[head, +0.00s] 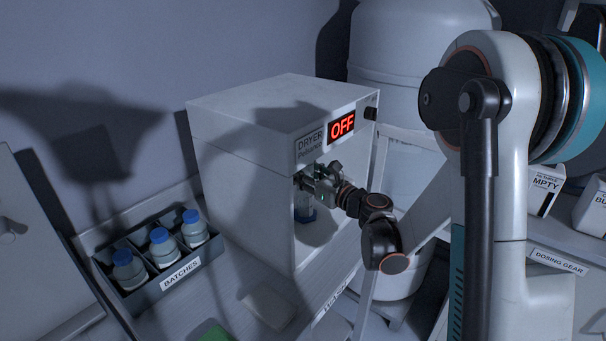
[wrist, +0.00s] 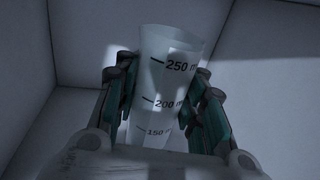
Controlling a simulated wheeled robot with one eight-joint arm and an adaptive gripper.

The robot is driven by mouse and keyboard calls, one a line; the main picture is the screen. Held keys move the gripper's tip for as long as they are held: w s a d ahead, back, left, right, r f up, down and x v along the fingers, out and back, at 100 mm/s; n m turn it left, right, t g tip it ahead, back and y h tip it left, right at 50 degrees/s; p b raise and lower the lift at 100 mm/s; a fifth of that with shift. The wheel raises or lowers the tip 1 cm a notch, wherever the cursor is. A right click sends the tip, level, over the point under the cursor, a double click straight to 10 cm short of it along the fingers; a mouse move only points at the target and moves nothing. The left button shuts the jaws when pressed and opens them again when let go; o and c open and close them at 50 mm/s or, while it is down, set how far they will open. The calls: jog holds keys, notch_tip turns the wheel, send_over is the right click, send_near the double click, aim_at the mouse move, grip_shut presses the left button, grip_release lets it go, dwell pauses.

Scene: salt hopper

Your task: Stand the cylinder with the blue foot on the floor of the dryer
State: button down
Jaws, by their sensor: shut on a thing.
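The dryer (head: 240,170) is a white box with a red OFF display, and its front opening faces right. My gripper (head: 308,186) reaches into that opening. In the wrist view my gripper (wrist: 165,110) is shut on a clear graduated cylinder (wrist: 172,85), with one finger on each side. Marks for 150, 200 and 250 show on it. In the wrist view the foot is hidden. I cannot tell whether the foot touches the dryer floor.
Pale dryer walls (wrist: 90,50) surround the cylinder. The dryer's door (head: 383,190) stands open on the right. A grey tray (head: 155,283) labelled BATCHES holds 3 blue-capped bottles at left. A large white vessel (head: 400,50) stands behind. A green item (head: 210,331) lies at the front.

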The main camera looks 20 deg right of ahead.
jog(key=shift+f, duration=0.1)
jog(key=c, duration=1)
grip_release()
jog(key=shift+c, duration=0.2)
jog(key=p+v, duration=0.2)
jog(key=v, duration=1)
